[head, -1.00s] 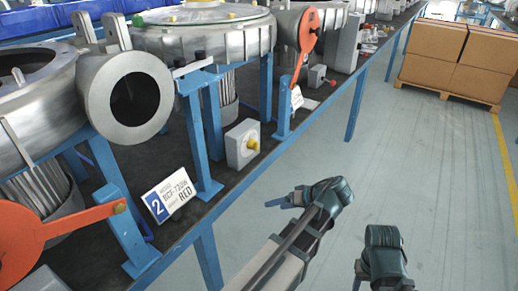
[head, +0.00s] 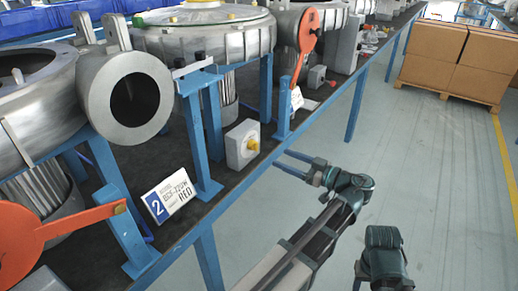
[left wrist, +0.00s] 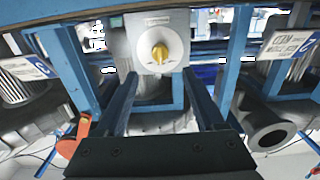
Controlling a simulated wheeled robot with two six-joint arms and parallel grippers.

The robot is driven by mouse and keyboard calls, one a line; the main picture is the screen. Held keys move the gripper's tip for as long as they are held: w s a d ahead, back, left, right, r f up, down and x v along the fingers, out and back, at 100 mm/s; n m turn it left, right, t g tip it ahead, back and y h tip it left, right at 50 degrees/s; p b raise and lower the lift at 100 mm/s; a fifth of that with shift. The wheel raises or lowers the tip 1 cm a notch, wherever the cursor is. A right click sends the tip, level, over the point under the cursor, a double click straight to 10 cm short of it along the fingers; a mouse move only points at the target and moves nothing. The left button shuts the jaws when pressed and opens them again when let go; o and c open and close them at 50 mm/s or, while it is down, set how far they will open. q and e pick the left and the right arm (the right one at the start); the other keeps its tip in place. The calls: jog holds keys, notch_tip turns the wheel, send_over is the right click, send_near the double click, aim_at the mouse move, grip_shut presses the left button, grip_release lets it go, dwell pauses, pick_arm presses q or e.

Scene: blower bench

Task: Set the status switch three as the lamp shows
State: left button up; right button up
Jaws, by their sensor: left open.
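A grey switch box (head: 241,145) with a yellow knob (head: 252,144) stands on the bench edge. In the left wrist view the box (left wrist: 143,30) is at top centre, its yellow knob (left wrist: 160,53) facing me with its ridge roughly upright. My left gripper (head: 279,160) is open and empty, just right of the box and apart from it. Its two fingers (left wrist: 160,78) point at the knob, one to each side in the wrist view. My right gripper's fingers are not visible.
A numbered card (head: 168,202) reading 2 and RED stands left of the box. A blue post (head: 283,112) is to its right, with another switch box (head: 317,77) beyond. An orange lever (head: 45,240) is at left.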

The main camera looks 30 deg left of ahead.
aim_at(254, 146)
pick_arm(q)
jog(key=a, duration=1)
jog(key=shift+w, duration=0.35)
jog(key=shift+a, duration=0.1)
jog(key=shift+c, duration=0.2)
grip_shut()
